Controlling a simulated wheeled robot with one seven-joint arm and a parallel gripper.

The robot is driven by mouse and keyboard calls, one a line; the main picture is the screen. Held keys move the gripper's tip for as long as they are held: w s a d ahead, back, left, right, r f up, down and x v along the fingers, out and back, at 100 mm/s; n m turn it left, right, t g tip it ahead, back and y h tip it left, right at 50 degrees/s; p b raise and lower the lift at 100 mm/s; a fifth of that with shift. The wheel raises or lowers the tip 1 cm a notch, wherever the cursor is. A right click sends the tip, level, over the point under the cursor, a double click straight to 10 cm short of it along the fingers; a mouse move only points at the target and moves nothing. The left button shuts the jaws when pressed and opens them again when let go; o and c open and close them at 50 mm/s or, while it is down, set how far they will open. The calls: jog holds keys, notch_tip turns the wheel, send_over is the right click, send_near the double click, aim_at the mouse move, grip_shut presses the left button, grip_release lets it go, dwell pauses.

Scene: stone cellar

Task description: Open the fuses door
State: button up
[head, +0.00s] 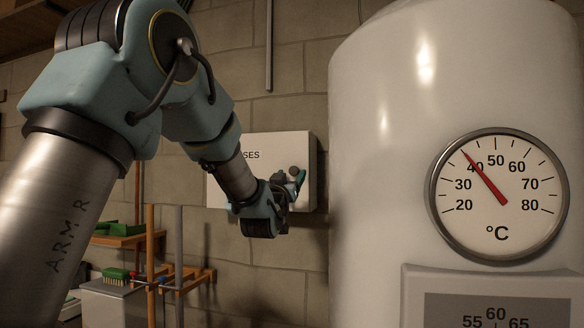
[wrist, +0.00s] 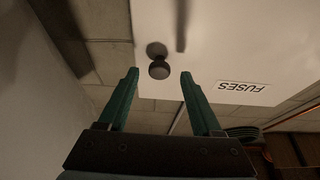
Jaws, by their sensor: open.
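The fuses door (head: 225,180) is the white front of a box on the block wall, partly hidden behind my arm in the head view. In the wrist view the white door (wrist: 225,40) appears turned over, with an upside-down FUSES label (wrist: 243,87). A dark round knob (wrist: 159,70) stands out from the door; it also shows in the head view (head: 294,171). My gripper (wrist: 159,82) is open, its two green fingers apart. In the wrist view the knob appears between the fingertips, at or just beyond them. I cannot tell whether they touch it.
A large white tank (head: 385,150) with a round dial (head: 498,197) stands close on the right of the box. A wooden shelf (head: 125,238) and a white cabinet (head: 105,300) with a green brush (head: 116,275) are at lower left.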

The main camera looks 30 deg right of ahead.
jog(key=shift+x, duration=1.05)
grip_shut()
dwell(0.7)
